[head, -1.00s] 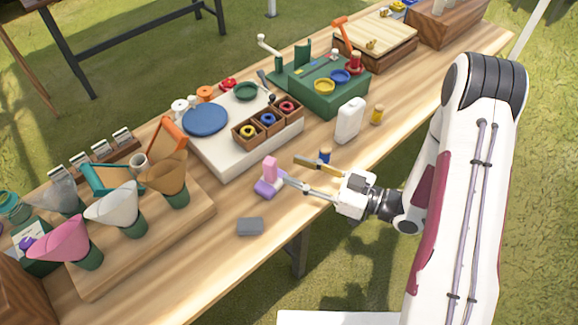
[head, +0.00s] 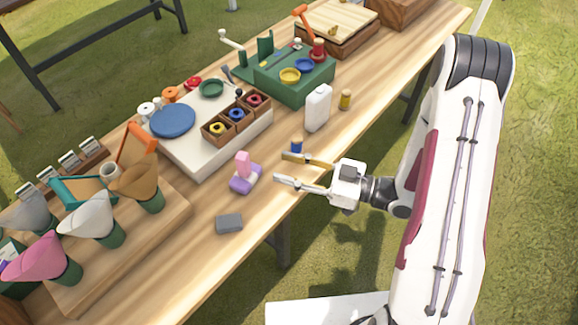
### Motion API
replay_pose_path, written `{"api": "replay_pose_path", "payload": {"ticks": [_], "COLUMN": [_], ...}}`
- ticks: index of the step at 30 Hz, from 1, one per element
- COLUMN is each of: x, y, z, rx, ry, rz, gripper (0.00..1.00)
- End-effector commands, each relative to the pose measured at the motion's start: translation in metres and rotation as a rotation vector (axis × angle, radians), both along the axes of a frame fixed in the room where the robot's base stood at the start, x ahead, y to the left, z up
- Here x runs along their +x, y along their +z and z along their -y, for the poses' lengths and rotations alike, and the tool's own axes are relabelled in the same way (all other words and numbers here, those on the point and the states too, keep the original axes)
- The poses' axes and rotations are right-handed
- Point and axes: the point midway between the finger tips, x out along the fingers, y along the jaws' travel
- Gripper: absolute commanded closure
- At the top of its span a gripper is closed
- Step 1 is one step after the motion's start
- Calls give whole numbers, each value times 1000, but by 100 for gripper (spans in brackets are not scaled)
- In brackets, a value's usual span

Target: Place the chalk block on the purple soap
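A small pink block (head: 242,161), which looks like the chalk block, stands upright on the purple soap (head: 241,184) near the middle of the table. The block rests on the soap's top, and its base is partly hard to make out at this size. My gripper (head: 282,168) is open and empty, just right of the block and soap. Its two fingers point left, with a visible gap between the fingertips and the block.
A grey block (head: 229,223) lies in front of the soap. A small blue-topped bottle (head: 296,147) is close to my upper finger. A white bottle (head: 318,108) stands behind. Paper cones on a wooden board (head: 165,222) fill the left.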

Motion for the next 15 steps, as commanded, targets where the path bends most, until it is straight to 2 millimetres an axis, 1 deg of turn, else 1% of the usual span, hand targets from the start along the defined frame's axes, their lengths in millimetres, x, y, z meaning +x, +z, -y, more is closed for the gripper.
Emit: {"api": "replay_pose_path", "payload": {"ticks": [10,15], "x": [0,4], "y": [0,-1], "z": [0,0], "rx": [-1,-28], "ry": [0,-8], "rz": [0,5], "gripper": [65,65]}}
